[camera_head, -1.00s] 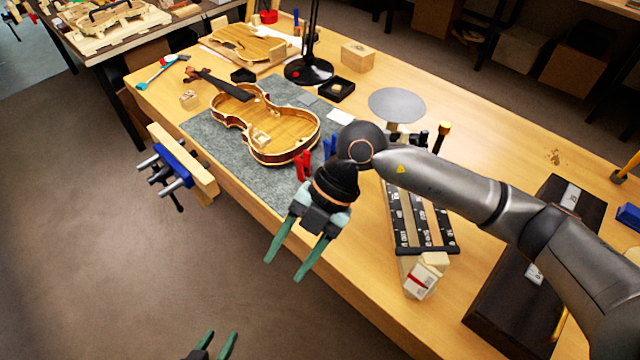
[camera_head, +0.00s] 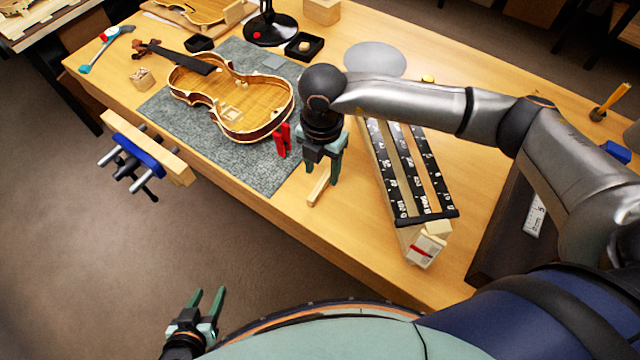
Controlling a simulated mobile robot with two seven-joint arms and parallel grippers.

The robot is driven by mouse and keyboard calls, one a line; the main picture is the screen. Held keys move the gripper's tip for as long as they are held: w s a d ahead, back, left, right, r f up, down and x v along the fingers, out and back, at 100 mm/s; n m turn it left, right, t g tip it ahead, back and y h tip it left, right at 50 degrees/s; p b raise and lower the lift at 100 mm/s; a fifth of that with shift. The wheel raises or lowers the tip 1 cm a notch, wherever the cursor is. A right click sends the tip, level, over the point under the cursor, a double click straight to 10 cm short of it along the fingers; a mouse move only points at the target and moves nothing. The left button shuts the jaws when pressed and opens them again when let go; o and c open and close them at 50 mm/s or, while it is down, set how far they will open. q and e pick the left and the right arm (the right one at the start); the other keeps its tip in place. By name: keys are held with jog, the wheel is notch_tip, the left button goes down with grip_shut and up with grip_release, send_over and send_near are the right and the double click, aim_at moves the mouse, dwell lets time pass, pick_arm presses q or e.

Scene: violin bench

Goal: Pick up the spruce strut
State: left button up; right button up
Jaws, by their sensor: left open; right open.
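A short pale wooden stick (camera_head: 318,187), which looks like the spruce strut, lies on the bench near its front edge, just right of the grey mat. My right gripper (camera_head: 321,175) points down over it, open, with its fingertips close to the strut's far end. The gripper hides part of that end, and I cannot tell whether the fingers touch it. My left gripper (camera_head: 208,304) is open and empty, low in the view, over the floor in front of the bench.
An open violin body (camera_head: 262,108) lies on the grey mat (camera_head: 170,112), with a red clamp (camera_head: 283,141) beside it. A rack of black labelled strips (camera_head: 410,170) stands to the right. A vise (camera_head: 140,160) juts from the front edge.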

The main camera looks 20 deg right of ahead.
aim_at(320, 184)
jog(key=f, duration=0.5)
jog(key=shift+w+a+p, duration=0.1)
jog(key=shift+w+p, duration=0.1)
jog(key=shift+p, duration=0.1)
jog(key=shift+c, duration=0.2)
grip_shut()
